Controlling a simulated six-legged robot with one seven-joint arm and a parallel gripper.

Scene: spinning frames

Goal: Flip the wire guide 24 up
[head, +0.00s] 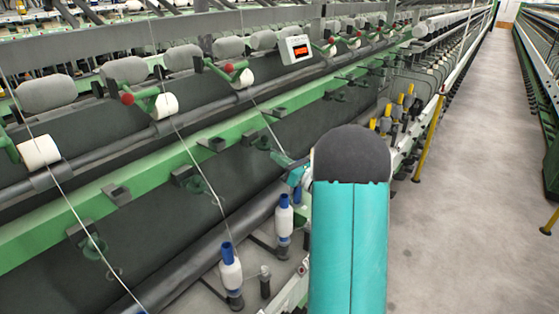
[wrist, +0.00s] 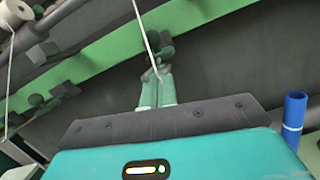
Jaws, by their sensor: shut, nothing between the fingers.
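My gripper (wrist: 156,76) shows in the wrist view with its two pale green fingers side by side, shut and empty. Its tips overlap the lower end of a wire guide (wrist: 160,48), a small dark bracket on the green rail; I cannot tell whether they touch. A white thread runs down past this guide to the fingertips. In the head view my gripper (head: 280,157) reaches left from my arm, just below the matching guide (head: 263,142). No number is readable on the guide, and its exact tilt is hard to make out.
Other wire guides (head: 190,180) line the green rail (head: 150,213) at the left. Bobbins with blue tops (head: 231,272) stand below, close to my arm; a blue tube (wrist: 294,112) is at the right of the wrist view. The grey aisle floor (head: 455,210) at the right is clear.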

